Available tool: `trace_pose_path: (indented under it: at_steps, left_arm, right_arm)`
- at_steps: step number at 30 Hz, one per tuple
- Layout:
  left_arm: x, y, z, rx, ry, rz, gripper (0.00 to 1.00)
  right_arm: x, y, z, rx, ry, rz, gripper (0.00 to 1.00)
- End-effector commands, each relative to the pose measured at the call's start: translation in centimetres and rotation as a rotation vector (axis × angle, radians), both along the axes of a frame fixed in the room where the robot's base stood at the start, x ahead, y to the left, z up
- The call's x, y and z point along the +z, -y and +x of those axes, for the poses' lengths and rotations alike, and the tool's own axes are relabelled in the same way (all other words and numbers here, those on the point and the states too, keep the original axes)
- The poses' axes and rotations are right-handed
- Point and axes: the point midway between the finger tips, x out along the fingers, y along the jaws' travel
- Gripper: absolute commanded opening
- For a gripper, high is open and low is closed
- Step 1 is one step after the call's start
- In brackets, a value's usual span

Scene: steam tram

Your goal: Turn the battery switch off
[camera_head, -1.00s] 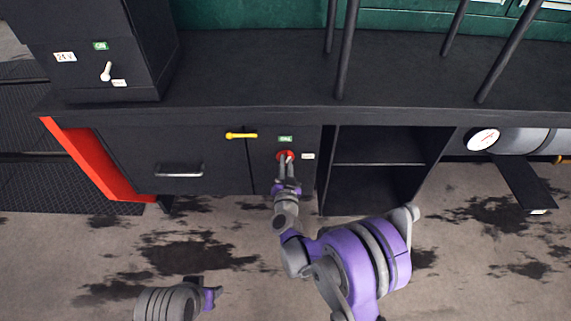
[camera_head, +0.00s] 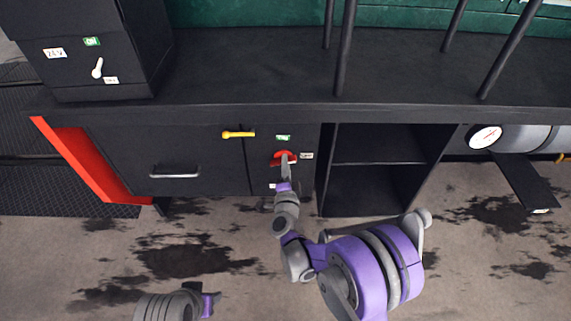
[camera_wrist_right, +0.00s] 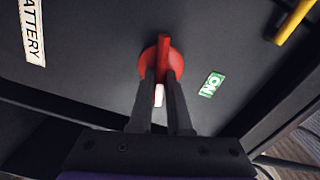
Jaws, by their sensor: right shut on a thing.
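The battery switch (camera_head: 283,155) is a red rotary knob on the black cabinet front. A green ON label (camera_head: 283,137) is above it and a small white label (camera_head: 306,155) is to its right. My right gripper (camera_head: 286,164) is at the knob. In the right wrist view the red handle (camera_wrist_right: 163,52) runs between the two fingers, which are shut on it, and a white label shows in the gap between them. In the head view the red handle lies roughly sideways. My left gripper (camera_head: 209,303) is low in the picture, away from the cabinet; its jaws are unclear.
A yellow handle (camera_head: 239,134) is up and left of the switch. A drawer with a grey pull (camera_head: 175,172) is at left, and an open shelf (camera_head: 378,165) at right. Another box with a white lever (camera_head: 97,68) stands at upper left. A gauge (camera_head: 485,137) is far right.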

Motion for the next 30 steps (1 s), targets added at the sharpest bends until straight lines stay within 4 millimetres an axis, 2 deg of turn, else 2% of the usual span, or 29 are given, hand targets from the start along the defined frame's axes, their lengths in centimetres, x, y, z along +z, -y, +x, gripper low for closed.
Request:
trace_pose_path:
  at_steps: [12, 30]
  left_arm:
    - [-0.46, 0.0, 0.07, 0.0, -0.001, 0.0, 0.5]
    - [-0.53, 0.0, 0.08, 0.0, -0.001, 0.0, 0.5]
  right_arm:
    - [-0.24, 0.07, -0.01, -0.001, 0.0, 0.246, 0.0]
    - [-0.26, 0.07, -0.02, 0.0, -0.001, 0.304, 0.0]
